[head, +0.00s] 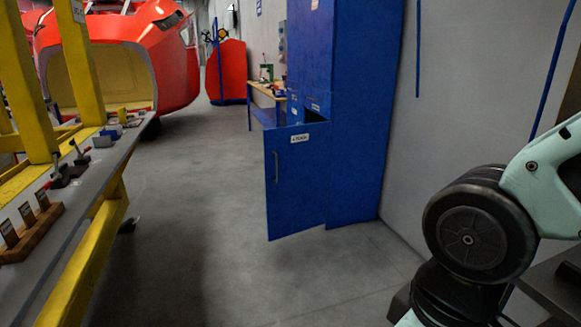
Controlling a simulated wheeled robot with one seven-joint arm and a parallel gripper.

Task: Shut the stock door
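The stock door (296,180) is a blue panel with a small white label near its top and a vertical metal handle (277,167) near its left edge. It stands open, swung out from the lower part of the tall blue cabinet (350,110). A dark gap shows above the door's top edge. Most of the inside is hidden behind the door. My gripper is not in view; only part of my arm shows at the right, well apart from the door.
A workbench (135,139) with a yellow frame and tools runs along the left. Red train nosecones (178,60) stand behind. A wooden bench (265,90) is beyond the cabinet. The grey floor (195,200) between workbench and door is clear. A grey wall is at right.

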